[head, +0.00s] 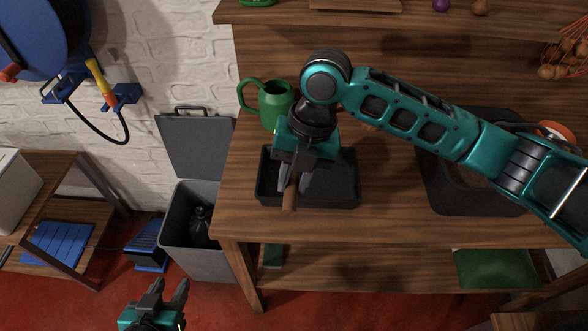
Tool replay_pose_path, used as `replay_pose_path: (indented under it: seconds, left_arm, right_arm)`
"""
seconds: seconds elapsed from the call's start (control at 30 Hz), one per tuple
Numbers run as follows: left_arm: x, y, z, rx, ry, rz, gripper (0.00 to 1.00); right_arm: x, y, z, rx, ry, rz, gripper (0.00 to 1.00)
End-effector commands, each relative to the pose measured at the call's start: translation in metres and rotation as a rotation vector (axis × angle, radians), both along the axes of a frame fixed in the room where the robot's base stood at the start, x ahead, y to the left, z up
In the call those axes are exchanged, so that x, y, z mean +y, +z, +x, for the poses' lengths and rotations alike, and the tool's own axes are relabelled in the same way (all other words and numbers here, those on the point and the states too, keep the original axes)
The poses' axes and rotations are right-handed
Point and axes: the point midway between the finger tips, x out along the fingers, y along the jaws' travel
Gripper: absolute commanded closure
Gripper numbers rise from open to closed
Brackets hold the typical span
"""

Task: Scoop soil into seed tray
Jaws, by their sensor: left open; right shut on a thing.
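The black seed tray (335,187) lies on the wooden workbench, near its left end. My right gripper (296,186) is over the tray's left part, pointing down, and is shut on the brown wooden handle of a tool (289,197). The tool's scooping end is hidden, so I cannot tell whether it carries soil. A larger dark container (445,200) stands at the bench's right, partly behind my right arm, with brownish content. My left gripper (168,292) is open and empty, low over the red floor, apart from the bench.
A green watering can (268,101) stands just behind the tray. The bench top (395,225) is clear between tray and dark container. A grey bin (188,255) with raised lid stands left of the bench. A raised shelf (400,15) runs along the back.

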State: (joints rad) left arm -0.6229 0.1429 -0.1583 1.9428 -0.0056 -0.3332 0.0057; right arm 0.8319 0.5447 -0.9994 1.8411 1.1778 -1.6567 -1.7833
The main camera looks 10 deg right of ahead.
Motion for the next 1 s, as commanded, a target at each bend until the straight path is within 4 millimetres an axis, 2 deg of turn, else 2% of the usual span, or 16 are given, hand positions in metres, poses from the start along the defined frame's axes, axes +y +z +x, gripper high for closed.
replay_pose_path:
  seconds: [0.27, 0.87, 1.0]
  left_arm:
    - [0.0, -0.002, -0.003, 0.008, 0.0, 0.0, 0.57]
    - [-0.003, -0.003, -0.004, 0.013, -0.004, -0.002, 0.57]
    - [-0.003, -0.011, -0.003, 0.009, -0.004, -0.002, 0.57]
  right_arm:
    - [0.0, -0.009, 0.0, -0.001, 0.027, -0.001, 1.0]
    - [0.0, -0.051, 0.0, -0.001, 0.025, -0.001, 1.0]
    - [-0.004, -0.051, -0.001, -0.042, 0.023, 0.134, 1.0]
